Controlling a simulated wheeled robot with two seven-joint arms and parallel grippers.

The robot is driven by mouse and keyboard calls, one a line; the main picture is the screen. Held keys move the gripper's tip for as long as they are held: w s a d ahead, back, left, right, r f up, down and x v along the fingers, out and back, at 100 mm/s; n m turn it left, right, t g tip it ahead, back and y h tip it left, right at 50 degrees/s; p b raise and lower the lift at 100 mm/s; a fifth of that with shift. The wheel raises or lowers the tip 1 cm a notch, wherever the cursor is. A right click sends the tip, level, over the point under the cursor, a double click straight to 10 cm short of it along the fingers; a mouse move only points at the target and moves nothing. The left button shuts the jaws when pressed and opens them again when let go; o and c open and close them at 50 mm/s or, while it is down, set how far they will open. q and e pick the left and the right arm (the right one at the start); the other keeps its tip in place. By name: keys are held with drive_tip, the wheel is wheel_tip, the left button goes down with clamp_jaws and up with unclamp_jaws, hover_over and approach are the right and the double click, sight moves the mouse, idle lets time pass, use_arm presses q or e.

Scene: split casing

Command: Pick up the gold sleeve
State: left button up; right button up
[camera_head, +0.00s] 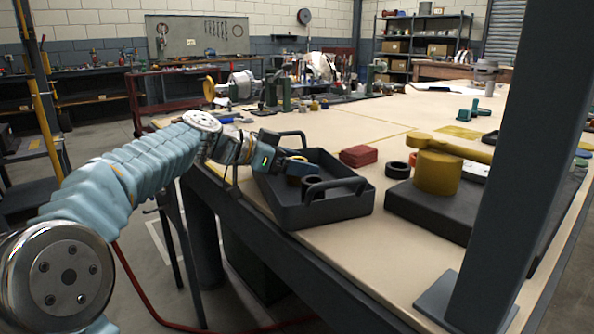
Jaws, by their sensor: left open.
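My left arm comes in from the left, and its gripper (283,157) is over the left side of the dark tray (330,207) at the table's near edge. The jaws are open, but they are small and partly hidden by the tray wall and handle. I cannot tell whether the fingers touch either part. My right gripper is out of view.
A red block (358,155) and dark rings (397,170) lie right of the tray. A yellow cylinder (437,174) with a yellow arm on top stands on a dark slab (428,207). A thick grey post (520,150) blocks the right side. The table's middle is clear.

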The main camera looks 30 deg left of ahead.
use_arm(q)
drive_tip(key=shift+c, duration=0.2)
drive_tip(key=c, duration=1.1)
